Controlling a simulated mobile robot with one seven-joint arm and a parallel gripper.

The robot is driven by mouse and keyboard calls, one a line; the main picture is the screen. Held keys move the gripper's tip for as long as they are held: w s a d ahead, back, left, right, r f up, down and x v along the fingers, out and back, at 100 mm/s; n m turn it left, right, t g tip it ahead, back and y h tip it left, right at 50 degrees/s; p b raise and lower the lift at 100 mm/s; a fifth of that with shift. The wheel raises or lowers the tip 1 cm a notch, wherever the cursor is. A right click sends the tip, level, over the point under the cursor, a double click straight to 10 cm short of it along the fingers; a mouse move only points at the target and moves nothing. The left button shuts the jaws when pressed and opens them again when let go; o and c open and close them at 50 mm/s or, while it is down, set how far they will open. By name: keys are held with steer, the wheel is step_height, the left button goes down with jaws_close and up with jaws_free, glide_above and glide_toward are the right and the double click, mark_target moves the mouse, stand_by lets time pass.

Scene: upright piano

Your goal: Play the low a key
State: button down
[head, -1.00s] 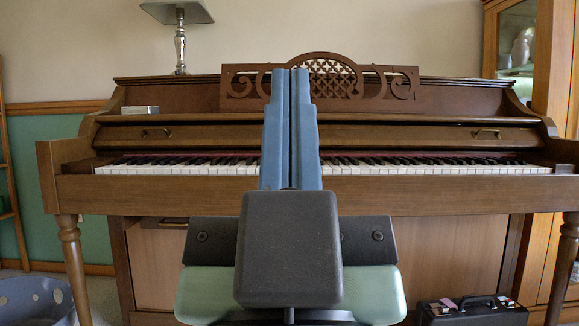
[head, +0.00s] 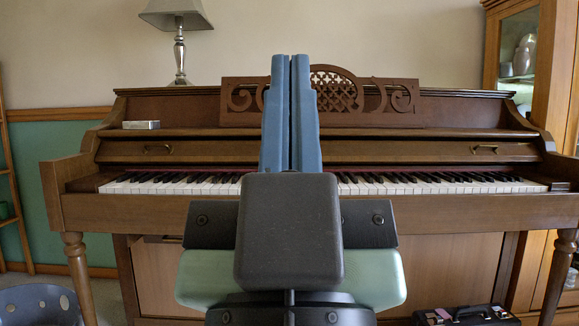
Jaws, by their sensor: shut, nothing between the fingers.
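An upright brown piano (head: 130,212) stands ahead in the head view, with its row of white and black keys (head: 180,185) exposed. The low keys are at the left end of the row, and the far-left white keys (head: 112,186) show clearly. I cannot single out the low A by any label. My gripper (head: 290,60) points upward in the middle of the picture, its two blue fingers together with nothing between them. It stands in front of the piano and hides the middle keys. It appears apart from the keys.
A black case (head: 465,315) lies on the floor at right, a grey-blue basket (head: 38,305) at lower left. A glass cabinet (head: 560,70) stands at right.

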step_height(320, 180, up, 25)
steer(key=p, duration=2.2)
steer(key=shift+f, duration=0.2)
